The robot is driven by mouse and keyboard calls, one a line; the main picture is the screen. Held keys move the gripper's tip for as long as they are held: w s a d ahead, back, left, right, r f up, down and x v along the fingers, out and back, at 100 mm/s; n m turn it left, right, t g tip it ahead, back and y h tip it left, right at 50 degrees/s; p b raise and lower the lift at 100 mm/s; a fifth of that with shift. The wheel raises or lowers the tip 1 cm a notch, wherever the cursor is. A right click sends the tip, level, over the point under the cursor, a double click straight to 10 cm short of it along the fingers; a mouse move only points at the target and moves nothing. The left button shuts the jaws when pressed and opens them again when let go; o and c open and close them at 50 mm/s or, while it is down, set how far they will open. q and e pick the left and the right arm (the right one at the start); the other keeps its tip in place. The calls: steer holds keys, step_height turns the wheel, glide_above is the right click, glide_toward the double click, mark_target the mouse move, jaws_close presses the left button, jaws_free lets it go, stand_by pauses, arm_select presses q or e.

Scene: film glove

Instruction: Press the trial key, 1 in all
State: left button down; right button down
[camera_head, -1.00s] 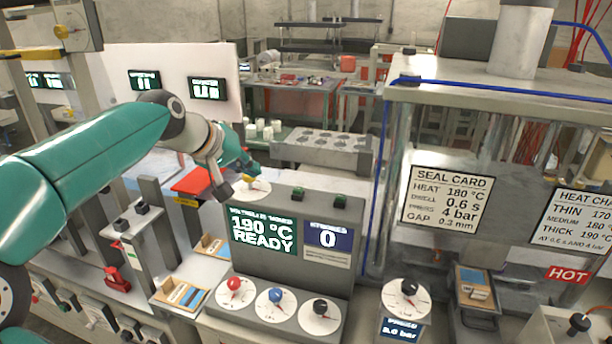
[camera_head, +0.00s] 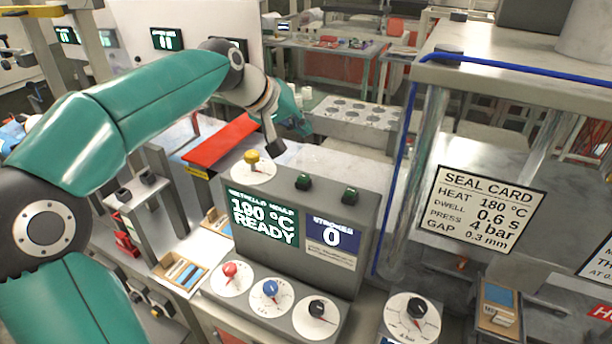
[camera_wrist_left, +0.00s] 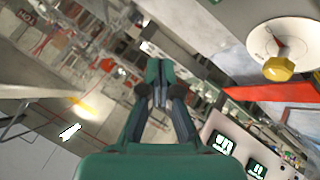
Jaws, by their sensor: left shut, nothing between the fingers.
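No readable label tells me which is the trial key. Its green screen (camera_head: 263,217) reads 190 °C READY and the strokes screen (camera_head: 330,236) reads 0. My left gripper (camera_head: 304,127) is beyond and above the console, apart from the keys. In the left wrist view its fingers (camera_wrist_left: 161,84) are together with nothing between them. My right gripper is in neither view.
A yellow knob on a white dial (camera_head: 252,166) sits at the console's left, beside a red slab (camera_head: 222,141). Red, blue and black knobs (camera_head: 270,289) line the console's front. A blue-edged frame with a seal card (camera_head: 487,208) stands to the right.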

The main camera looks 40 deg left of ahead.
arm_select(q)
steer(key=b, duration=0.6)
glide_above(301, 177)
step_height(301, 177, down, 8)
steer(key=shift+r, duration=0.15)
steer(key=shift+f+b, duration=0.6)
stand_by(0.6)
steer(key=shift+f+b, duration=0.35)
steer(key=shift+f+b, duration=0.5)
stand_by(0.6)
steer(key=shift+r, duration=0.1)
steer(key=shift+r+p, duration=0.85)
